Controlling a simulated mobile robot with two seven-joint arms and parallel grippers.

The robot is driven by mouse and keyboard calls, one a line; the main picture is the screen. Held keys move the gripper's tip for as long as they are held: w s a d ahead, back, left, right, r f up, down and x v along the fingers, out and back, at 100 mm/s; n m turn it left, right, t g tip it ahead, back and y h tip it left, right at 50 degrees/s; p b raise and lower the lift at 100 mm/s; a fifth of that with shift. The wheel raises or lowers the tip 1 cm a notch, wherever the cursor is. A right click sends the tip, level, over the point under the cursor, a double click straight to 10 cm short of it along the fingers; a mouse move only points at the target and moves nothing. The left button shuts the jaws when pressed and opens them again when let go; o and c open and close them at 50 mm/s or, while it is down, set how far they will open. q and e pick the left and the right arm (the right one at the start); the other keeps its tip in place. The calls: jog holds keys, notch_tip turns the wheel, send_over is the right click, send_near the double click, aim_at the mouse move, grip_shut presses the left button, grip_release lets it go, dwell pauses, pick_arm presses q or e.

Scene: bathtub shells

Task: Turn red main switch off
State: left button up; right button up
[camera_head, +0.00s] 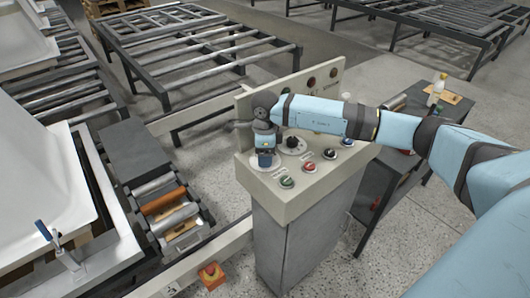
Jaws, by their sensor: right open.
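A beige control console (310,195) stands in the middle. My right arm reaches in from the right, and my right gripper (265,160) points down at the left part of its top, over a pale round plate (253,164). The gripper is open; its fingertips are small, and whatever lies under them is hidden. A black knob (292,142) on another round plate sits just right of the gripper. A red button (309,167) is on the front row. My left gripper is out of view.
The front row also has a green button (287,182), a dark red-rimmed button (329,154) and a blue button (347,142). The console's back panel (300,90) rises behind the gripper. A dark side table (400,165) stands right; roller conveyors (190,50) lie behind.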

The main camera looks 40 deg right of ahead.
jog(key=shift+c, duration=0.3)
jog(key=c, duration=0.9)
jog(key=shift+o, duration=0.2)
